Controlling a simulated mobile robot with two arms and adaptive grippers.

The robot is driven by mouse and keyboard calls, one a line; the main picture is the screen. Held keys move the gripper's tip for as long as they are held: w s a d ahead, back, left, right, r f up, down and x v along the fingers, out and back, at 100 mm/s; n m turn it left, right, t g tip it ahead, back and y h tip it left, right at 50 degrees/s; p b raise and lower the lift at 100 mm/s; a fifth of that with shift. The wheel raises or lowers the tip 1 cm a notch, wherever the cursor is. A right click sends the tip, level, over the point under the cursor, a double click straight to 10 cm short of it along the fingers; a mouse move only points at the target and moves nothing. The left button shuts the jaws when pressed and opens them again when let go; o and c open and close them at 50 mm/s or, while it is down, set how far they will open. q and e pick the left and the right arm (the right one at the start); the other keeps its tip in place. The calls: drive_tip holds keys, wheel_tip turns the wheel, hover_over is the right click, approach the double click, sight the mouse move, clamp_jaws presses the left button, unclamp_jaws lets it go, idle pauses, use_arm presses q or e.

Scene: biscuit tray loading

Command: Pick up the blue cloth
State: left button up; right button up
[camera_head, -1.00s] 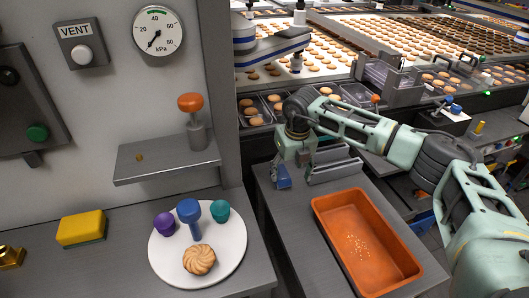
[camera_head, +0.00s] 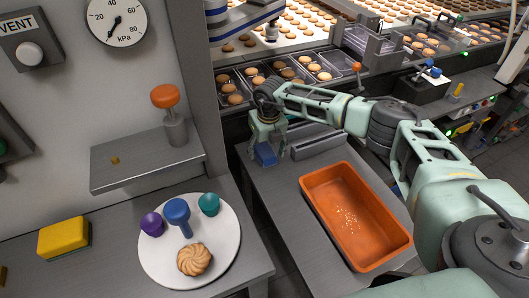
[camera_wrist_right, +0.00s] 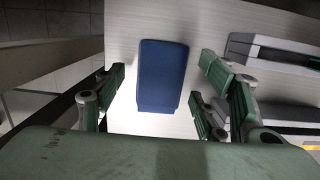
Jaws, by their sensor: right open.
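The blue cloth (camera_head: 265,154) is a small dark blue block-like piece on the grey table, near its far left edge. In the right wrist view the blue cloth (camera_wrist_right: 162,75) lies between and ahead of the fingers of my right gripper (camera_wrist_right: 158,100). The fingers are spread apart on either side and do not visibly touch it. In the head view my right gripper (camera_head: 268,140) points down over the cloth and partly covers it. My left gripper is not in view.
An orange tray (camera_head: 318,200) with crumbs stands right of the cloth. A grey slotted holder (camera_head: 318,143) is just beside the gripper. On the left counter are a white plate (camera_head: 228,250) and a yellow sponge (camera_head: 62,238). Biscuit trays (camera_head: 232,100) lie behind.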

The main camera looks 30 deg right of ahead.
drive_tip(key=c, duration=1.2)
drive_tip(key=shift+r, duration=0.1)
